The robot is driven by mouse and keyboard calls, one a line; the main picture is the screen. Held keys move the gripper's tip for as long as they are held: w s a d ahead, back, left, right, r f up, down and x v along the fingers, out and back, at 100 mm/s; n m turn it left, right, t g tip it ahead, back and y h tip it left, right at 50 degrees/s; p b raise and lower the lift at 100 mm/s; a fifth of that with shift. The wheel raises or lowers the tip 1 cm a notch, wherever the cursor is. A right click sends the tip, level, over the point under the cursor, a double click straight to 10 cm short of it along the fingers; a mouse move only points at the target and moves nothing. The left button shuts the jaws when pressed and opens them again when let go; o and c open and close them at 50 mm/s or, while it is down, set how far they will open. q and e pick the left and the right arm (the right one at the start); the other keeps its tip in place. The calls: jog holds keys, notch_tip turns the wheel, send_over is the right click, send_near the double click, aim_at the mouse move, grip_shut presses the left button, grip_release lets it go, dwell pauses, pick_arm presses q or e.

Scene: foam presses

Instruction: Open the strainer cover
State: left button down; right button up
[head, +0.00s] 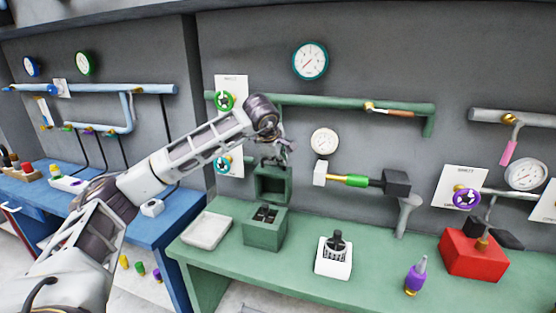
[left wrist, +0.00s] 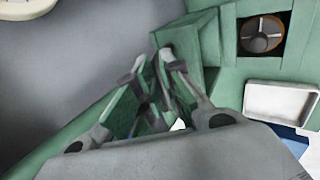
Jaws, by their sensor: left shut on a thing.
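The strainer box (head: 264,237) is a green open-topped block on the green bench, with a dark part inside. In the left wrist view its opening shows a round brown strainer (left wrist: 262,34). The green strainer cover (head: 272,184) stands raised, roughly upright, at the back of the box; it also shows in the left wrist view (left wrist: 200,45). My left gripper (head: 279,150) is at the cover's upper edge, shut on it; its fingers show in the left wrist view (left wrist: 152,62). The exact contact is small and partly hidden. My right gripper is not in view.
A white tray (head: 207,230) lies left of the box. A white block with a dark plug (head: 333,262) stands to the right. A green pipe (head: 335,103) and gauge (head: 325,142) are on the wall. A red box (head: 473,258) is further right.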

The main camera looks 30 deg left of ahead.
pick_arm(q)
jog(key=c, duration=1.5)
grip_release()
jog(key=shift+v, duration=5.95)
